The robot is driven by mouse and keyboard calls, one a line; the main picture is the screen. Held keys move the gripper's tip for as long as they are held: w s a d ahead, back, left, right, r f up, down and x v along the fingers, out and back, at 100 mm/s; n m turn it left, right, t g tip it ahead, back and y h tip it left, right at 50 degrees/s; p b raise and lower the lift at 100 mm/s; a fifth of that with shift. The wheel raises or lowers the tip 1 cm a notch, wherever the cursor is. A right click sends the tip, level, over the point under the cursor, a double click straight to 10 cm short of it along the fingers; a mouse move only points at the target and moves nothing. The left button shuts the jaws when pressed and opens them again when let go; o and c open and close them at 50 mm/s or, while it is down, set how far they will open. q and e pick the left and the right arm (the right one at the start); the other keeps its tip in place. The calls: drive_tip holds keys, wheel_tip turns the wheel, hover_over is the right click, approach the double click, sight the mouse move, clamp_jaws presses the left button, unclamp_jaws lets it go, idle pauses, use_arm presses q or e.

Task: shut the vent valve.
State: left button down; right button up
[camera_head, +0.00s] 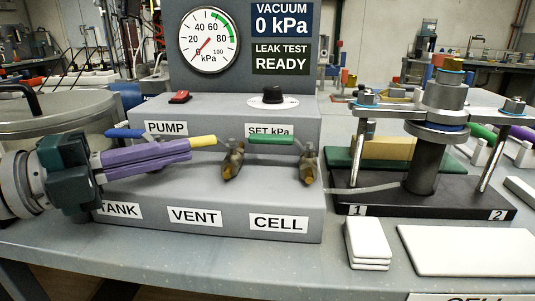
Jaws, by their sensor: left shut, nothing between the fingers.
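The vent valve's yellow handle (203,141) sticks out to the left from its brass body (233,163), behind and to the right of the VENT label (195,216). The handle lies roughly level and crosswise to the body. My left gripper (189,149) comes in from the left with its purple fingers shut and empty. Its fingertips are at the left end of the yellow handle in the picture; I cannot tell whether they touch it. The fingers hide most of the tank valve's body. My right gripper is not in view.
The tank valve's blue handle (125,133) is just above my left fingers. The cell valve's green handle (271,139) points left, close to the vent body. The gauge (209,40) needle is at 0; the display (281,19) reads 0 kPa. A clamped cell (425,165) stands right.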

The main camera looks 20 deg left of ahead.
use_arm(q)
drive_tip(key=shift+w+a+b, duration=0.55)
drive_tip(key=shift+w+a, duration=0.4)
drive_tip(key=shift+a, duration=0.25)
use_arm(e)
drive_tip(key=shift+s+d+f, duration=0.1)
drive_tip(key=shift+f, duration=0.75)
use_arm(q)
drive_tip(key=shift+w+a+f, duration=0.1)
drive_tip(key=shift+a+f, duration=0.05)
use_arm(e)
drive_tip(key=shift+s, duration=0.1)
